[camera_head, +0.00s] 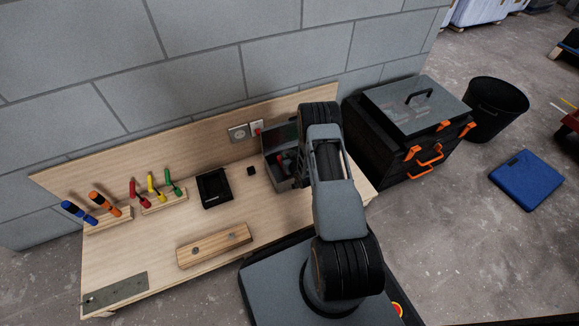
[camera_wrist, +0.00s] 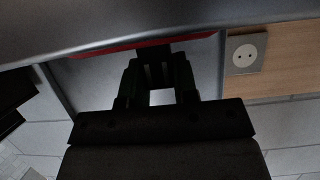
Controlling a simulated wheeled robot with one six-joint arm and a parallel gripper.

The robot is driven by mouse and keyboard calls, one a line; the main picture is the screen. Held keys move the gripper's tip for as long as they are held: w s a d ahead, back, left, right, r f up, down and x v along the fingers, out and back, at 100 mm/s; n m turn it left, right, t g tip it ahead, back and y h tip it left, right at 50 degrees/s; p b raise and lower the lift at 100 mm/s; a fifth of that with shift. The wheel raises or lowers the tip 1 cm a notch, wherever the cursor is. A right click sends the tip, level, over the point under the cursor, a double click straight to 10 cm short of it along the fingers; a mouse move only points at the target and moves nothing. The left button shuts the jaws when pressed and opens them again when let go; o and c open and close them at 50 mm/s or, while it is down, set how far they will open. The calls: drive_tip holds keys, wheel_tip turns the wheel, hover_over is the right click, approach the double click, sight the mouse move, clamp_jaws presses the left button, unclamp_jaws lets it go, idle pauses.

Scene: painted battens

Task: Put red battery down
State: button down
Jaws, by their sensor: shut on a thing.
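My gripper (camera_wrist: 157,66) shows from behind in the wrist view, its two dark fingers close together. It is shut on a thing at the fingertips. In the head view my arm covers the gripper.
The wooden bench (camera_head: 140,245) holds several coloured-handled tools in racks, a black tray (camera_head: 214,187), a small black block (camera_head: 250,171), a wooden block (camera_head: 213,245) and a metal plate (camera_head: 115,291). A socket (camera_head: 239,133) is on the backboard. A black toolbox (camera_head: 375,140) stands right.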

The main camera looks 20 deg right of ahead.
drive_tip(key=shift+f+b, duration=1)
drive_tip(key=shift+f, duration=1.15)
drive_tip(key=shift+f, duration=0.2)
drive_tip(key=c, duration=0.9)
unclamp_jaws()
